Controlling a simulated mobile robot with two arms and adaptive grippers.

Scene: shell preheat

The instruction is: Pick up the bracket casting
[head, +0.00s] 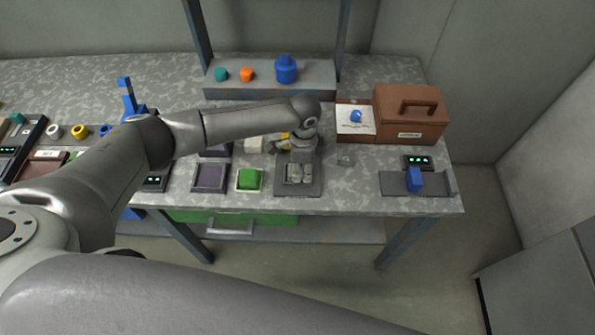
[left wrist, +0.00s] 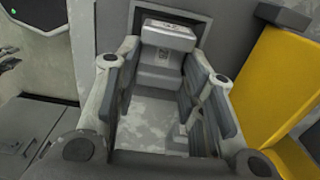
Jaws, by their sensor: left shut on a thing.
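My left gripper (head: 299,173) is over a dark grey plate (head: 312,188) near the front edge of the table, pointing down. In the left wrist view my left gripper (left wrist: 168,75) has a light grey stepped block between the far ends of its fingers, which looks like the bracket casting (left wrist: 160,78). The gripper is shut on it. In the head view the casting cannot be told apart from the grey fingers. I cannot tell whether it touches the plate. My right gripper is not in view.
A green block (head: 249,180) in a tray and a dark square tray (head: 209,177) are left of the plate. A yellow thing (left wrist: 283,80) stands close beside the gripper. A brown case (head: 410,115) and a blue block (head: 414,179) are to the right. A shelf (head: 265,92) is behind.

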